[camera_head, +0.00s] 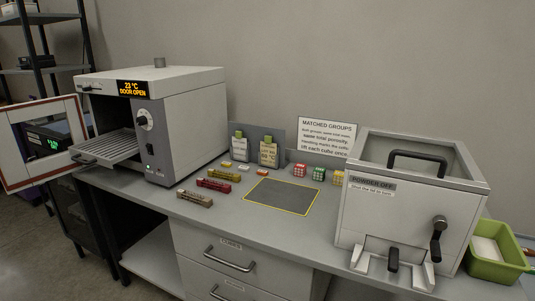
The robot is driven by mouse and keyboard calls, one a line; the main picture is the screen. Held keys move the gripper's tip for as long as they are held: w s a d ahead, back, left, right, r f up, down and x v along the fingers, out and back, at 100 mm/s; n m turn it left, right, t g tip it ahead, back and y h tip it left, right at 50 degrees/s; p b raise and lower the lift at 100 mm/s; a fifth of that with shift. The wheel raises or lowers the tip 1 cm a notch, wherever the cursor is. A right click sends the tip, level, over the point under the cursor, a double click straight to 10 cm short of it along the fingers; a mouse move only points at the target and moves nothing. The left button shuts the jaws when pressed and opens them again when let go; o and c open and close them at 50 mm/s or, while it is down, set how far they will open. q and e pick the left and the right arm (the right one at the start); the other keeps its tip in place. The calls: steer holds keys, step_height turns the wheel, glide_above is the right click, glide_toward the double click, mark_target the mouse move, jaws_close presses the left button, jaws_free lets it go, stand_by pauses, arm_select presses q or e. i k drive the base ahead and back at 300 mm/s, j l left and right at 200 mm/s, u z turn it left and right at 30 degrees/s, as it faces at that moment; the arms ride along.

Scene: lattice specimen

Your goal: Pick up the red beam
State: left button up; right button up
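The red beam (214,185) is a short dark red bar lying flat on the grey bench, to the right of the oven. It lies between two similar bars: a tan-brown beam (194,198) nearer the front edge and a yellowish beam (224,175) behind it. The three lie roughly parallel with gaps between them, and nothing covers the red one. Neither of my grippers shows in the head view.
An oven (190,125) with its door open stands at left, its rack (110,145) sticking out. A dark mat with yellow edging (282,196) lies right of the beams. Small cubes (319,173) and bottles (268,152) stand behind. A grey powder box (395,230) fills the right.

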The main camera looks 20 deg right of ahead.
mark_target(226, 188)
steer(key=i+l, duration=0.15)
steer(key=i, duration=0.25)
steer(key=i+l+z, duration=0.1)
steer(key=i, duration=0.3)
steer(key=i+l, duration=0.2)
steer(key=i, duration=0.2)
steer(key=z, duration=0.05)
